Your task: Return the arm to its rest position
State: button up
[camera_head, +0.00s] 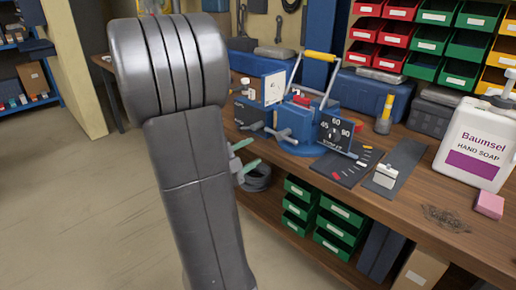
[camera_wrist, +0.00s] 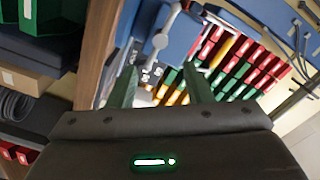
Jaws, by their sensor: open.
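My arm, grey and bulky, stands upright left of centre in the head view and hides part of the bench's left end and the floor. My gripper (camera_head: 249,157) shows only partly past the arm's right side, as green fingers in front of the bench edge. In the wrist view my gripper (camera_wrist: 162,78) has its two green fingers well apart, with nothing between them. It is open and empty. The wrist view is tilted.
The wooden bench (camera_head: 420,215) runs along the right. On it stand a blue vise (camera_head: 310,125) with a angle dial, a soap jug (camera_head: 474,140) and a pink block (camera_head: 489,204). Green bins (camera_head: 335,228) sit on the shelf below. Open floor (camera_head: 90,210) lies left.

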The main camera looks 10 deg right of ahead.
aim_at(279, 137)
jog(key=shift+s+a, duration=0.15)
jog(key=shift+a, duration=0.05)
dwell(0.3)
jog(key=x, duration=1.3)
jog(key=shift+w+d, duration=0.2)
jog(key=shift+d, duration=0.1)
